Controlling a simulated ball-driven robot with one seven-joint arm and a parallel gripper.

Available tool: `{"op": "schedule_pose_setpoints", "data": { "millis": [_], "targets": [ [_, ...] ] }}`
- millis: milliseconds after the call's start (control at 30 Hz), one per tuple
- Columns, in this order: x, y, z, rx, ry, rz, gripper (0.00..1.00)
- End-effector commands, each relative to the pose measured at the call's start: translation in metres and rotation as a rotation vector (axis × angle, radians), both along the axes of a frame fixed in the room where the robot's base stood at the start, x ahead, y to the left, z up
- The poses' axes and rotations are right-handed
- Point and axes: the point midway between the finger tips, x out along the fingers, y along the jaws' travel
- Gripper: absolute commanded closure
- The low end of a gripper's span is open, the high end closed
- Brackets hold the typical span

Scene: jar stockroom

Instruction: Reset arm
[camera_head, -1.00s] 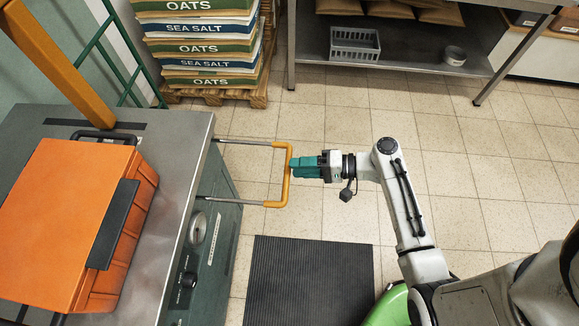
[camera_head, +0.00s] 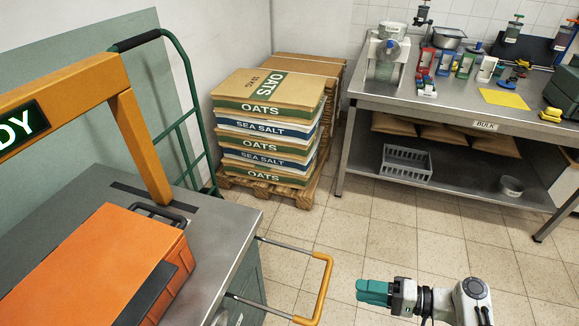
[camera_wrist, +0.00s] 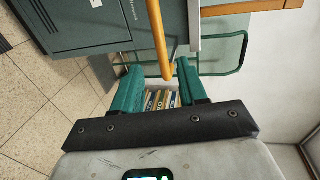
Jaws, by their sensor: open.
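My gripper (camera_head: 360,291) has teal fingers and sits at the bottom of the head view, just right of the yellow handle (camera_head: 322,285). A gap shows between the fingertips and the handle. The handle is on two metal rods that stick out from the grey steel cabinet (camera_head: 228,250). In the wrist view my gripper (camera_wrist: 160,76) has its two teal fingers spread wide. A yellow bar (camera_wrist: 157,35) shows beyond and between the fingertips, with nothing held.
An orange case (camera_head: 85,270) lies on the cabinet top under a yellow frame (camera_head: 140,145). Stacked oats and salt sacks (camera_head: 265,125) stand on a pallet (camera_head: 300,195). A steel workbench (camera_head: 450,104) with several items stands at the back right. Tiled floor between is clear.

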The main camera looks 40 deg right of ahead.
Motion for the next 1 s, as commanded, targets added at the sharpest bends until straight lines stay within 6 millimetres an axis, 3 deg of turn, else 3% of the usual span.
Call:
{"op": "schedule_pose_setpoints", "data": {
  "millis": [167,267,500,600,767,1000],
  "targets": [
    [0.0,0.003,-0.002,-0.013,0.012,0.013,0.58],
    [-0.004,0.017,-0.012,-0.072,0.065,0.073,0.58],
    [-0.035,0.068,-0.046,-0.438,0.315,0.369,0.58],
    [-0.051,0.079,-0.05,-0.622,0.401,0.484,0.58],
    [-0.072,0.087,-0.038,-0.913,0.504,0.621,0.58],
    [-0.089,0.087,-0.005,-1.218,0.575,0.696,0.58]
  ]
}}
